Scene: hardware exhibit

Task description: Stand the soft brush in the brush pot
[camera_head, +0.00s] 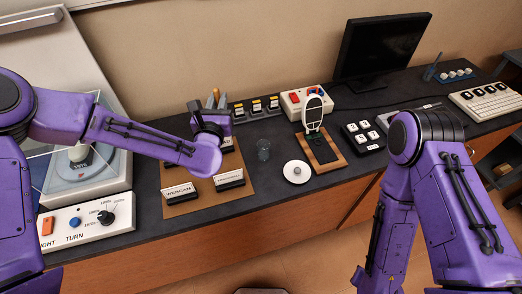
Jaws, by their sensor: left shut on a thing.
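My left gripper (208,114) is over the back part of the brown mat, below the wall. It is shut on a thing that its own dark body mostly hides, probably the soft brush. Slim tan and grey upright pieces (215,97) show just behind the gripper; I cannot tell whether they are the brush, other handles or part of a pot. A small dark see-through vessel (263,150) stands on the counter to the right of the gripper, apart from it; it may be the brush pot, but this is unclear.
The brown mat (215,195) bears several label blocks. A switch box (305,101) and monitor (380,47) stand behind. A clear case (82,165) is at the left.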

